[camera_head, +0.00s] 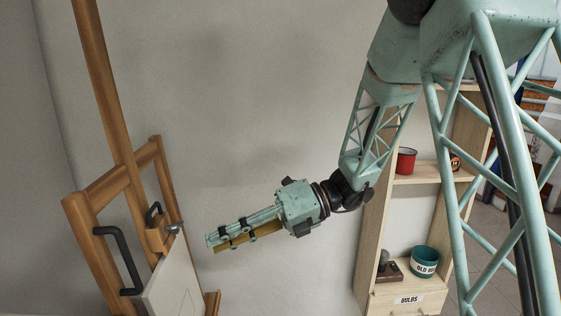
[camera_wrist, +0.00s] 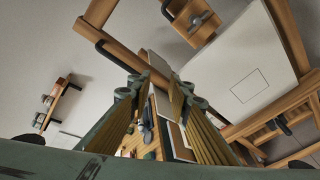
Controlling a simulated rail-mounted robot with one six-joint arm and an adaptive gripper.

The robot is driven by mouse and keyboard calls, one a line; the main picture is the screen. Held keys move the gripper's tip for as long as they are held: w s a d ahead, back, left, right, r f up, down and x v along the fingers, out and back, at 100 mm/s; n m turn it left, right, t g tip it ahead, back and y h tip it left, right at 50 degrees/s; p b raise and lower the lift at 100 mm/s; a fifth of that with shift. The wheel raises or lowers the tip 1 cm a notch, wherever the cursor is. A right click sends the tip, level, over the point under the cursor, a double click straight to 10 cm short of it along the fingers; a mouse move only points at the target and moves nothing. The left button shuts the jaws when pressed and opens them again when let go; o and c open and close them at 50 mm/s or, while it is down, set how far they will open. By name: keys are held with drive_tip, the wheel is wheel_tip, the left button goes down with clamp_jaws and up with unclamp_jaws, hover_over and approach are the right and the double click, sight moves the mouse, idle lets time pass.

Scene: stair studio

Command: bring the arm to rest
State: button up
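My gripper (camera_head: 212,244) is held out to the left in mid-air in front of the bare wall. It points slightly downward toward the wooden easel (camera_head: 108,100), with a gap between its tips and the easel. In the wrist view my gripper (camera_wrist: 163,88) has its two fingers apart, with nothing between them. The gap shows objects farther off, too small to name surely. The arm hangs from the upper right and bends out to the left.
The easel carries a black handle (camera_head: 118,262), a clamp (camera_head: 160,236) and a pale board (camera_head: 172,288). A wooden shelf (camera_head: 420,172) behind my arm holds a red mug (camera_head: 406,160) and a teal pot (camera_head: 425,261). Wall space between easel and shelf is clear.

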drive_tip(key=w+a+f+m+t+y+p, duration=0.1)
drive_tip(key=w+a+m+p, duration=0.1)
drive_tip(key=w+m, duration=0.2)
drive_tip(key=w+a+f+m+t+y+p, duration=0.1)
drive_tip(key=w+a+m+y+p, duration=0.1)
drive_tip(key=w+m, duration=0.2)
drive_tip(key=shift+w+a+f, duration=0.15)
drive_tip(key=shift+w+f, duration=0.25)
drive_tip(key=shift+w, duration=0.9)
drive_tip(key=shift+a, duration=0.15)
drive_tip(key=a, duration=0.7)
drive_tip(key=shift+s+a+f, duration=0.25)
drive_tip(key=shift+a+f, duration=0.05)
drive_tip(key=shift+a, duration=0.05)
